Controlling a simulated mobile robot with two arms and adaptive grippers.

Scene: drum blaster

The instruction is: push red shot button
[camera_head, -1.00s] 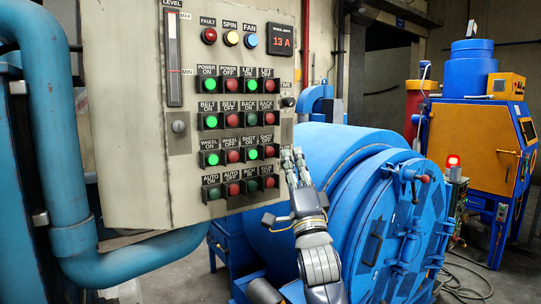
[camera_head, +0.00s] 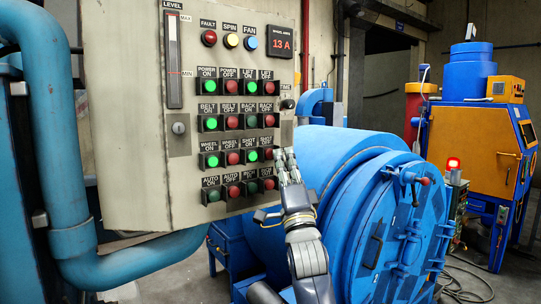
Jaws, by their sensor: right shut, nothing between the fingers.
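The red shot button (camera_head: 268,153) is at the right end of the wheel and shot row on the grey control panel (camera_head: 130,150). The lit green shot button (camera_head: 251,155) is just left of it. My right gripper (camera_head: 283,155) is shut and empty. Its fingertips are at the panel's right edge, just right of the red shot button in the picture. I cannot tell whether they touch the button. The gripper's body covers part of the area below and right of the panel. My left gripper is not in view.
Other red and green buttons sit close above and below, including the red back button (camera_head: 268,121). A black knob (camera_head: 287,104) is above my gripper. The blue drum machine (camera_head: 350,200) stands behind my right arm. A thick blue pipe (camera_head: 50,130) runs along the left.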

